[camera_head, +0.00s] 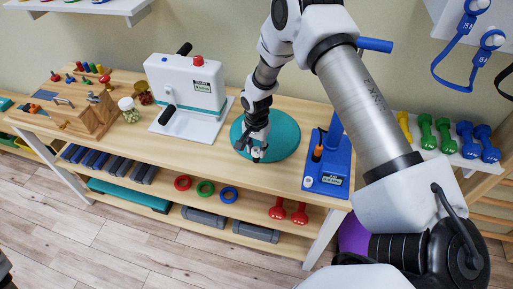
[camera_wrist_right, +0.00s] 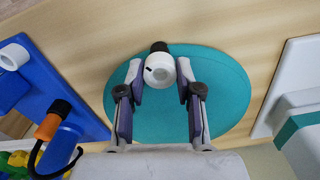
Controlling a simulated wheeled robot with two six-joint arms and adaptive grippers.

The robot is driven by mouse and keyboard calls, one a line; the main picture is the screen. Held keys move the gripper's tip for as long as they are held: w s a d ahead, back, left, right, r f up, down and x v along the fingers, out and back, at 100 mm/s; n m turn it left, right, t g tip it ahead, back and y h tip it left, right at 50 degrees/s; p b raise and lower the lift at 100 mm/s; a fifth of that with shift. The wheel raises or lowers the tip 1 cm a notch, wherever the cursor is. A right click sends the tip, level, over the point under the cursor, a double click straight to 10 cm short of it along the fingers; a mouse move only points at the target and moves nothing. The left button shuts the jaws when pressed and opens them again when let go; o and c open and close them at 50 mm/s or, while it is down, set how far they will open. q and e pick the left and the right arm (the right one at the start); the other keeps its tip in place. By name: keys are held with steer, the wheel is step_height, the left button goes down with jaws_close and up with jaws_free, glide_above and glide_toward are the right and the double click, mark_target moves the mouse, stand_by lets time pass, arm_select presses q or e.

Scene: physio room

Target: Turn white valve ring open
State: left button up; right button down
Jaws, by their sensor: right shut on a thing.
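The white valve ring (camera_wrist_right: 160,71) is a small round white piece with a dark hole, at the top middle of the right wrist view. A black stub shows just beyond it. It stands over a round teal base (camera_wrist_right: 225,85), which also shows on the table in the head view (camera_head: 285,135). My right gripper (camera_head: 256,151) reaches down over this base. In the right wrist view its fingers (camera_wrist_right: 161,82) are on both sides of the white ring and shut on it. In the head view the gripper mostly hides the ring. My left gripper is not in view.
A blue stand (camera_head: 327,175) is close to the right of the teal base. A white box device (camera_head: 187,85) with a red knob is to the left. A wooden board (camera_head: 75,110) and jars are farther left. Dumbbells (camera_head: 445,133) are at the right.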

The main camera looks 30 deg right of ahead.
steer(key=n, duration=0.6)
steer(key=shift+s+f+b, duration=0.15)
steer(key=shift+f+b, duration=0.05)
steer(key=shift+b, duration=0.2)
steer(key=n+b, duration=0.1)
steer(key=n, duration=0.4)
steer(key=shift+n, duration=0.4)
steer(key=c, duration=0.8)
jaws_free()
steer(key=shift+r, duration=0.1)
